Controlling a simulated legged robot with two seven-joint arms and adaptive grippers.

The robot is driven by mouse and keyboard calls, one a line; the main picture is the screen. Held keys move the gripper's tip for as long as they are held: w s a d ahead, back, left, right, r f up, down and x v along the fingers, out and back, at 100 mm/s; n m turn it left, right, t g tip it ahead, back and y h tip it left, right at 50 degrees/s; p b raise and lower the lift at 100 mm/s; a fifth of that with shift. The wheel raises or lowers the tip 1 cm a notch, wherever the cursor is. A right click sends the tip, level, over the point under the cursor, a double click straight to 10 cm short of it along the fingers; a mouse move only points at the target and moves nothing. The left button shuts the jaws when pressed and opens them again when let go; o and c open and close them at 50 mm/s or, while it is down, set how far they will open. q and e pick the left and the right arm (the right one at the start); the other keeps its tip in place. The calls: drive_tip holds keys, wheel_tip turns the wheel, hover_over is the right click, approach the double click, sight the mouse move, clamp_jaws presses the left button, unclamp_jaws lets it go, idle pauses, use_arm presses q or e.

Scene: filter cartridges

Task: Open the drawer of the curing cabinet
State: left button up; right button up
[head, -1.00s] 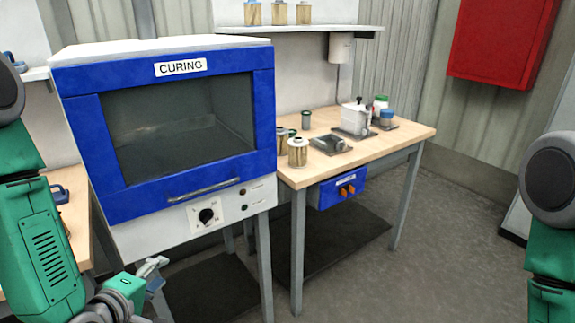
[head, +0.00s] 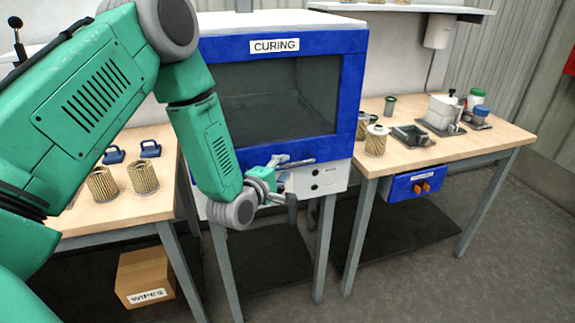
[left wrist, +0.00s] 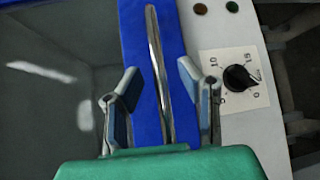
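The curing cabinet (head: 275,45) is white with a blue, windowed drawer front that looks flush and shut. Its bar handle (head: 296,162) runs along the lower blue edge. My left gripper (head: 285,180) is in front of the handle, with my forearm covering the left part of the cabinet. In the left wrist view, the handle (left wrist: 157,75) passes between the two spread fingers of the left gripper (left wrist: 160,85), with a gap on each side. The fingers are open, not clamped on it. My right gripper is out of view.
The dial (left wrist: 238,78) is beside the right finger in the left wrist view. A table (head: 470,143) with canisters and tools stands right of the cabinet. A left table (head: 100,215) holds filter cartridges (head: 143,177). A wipes box (head: 145,275) is below it.

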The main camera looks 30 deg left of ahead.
use_arm(q)
drive_tip(key=shift+w+a+f, duration=0.15)
drive_tip(key=shift+w, duration=0.7)
drive_tip(key=shift+w+a+f, duration=0.1)
drive_tip(key=shift+w+a, duration=0.05)
drive_tip(key=shift+w, duration=0.05)
clamp_jaws()
drive_tip(key=shift+d, duration=0.25)
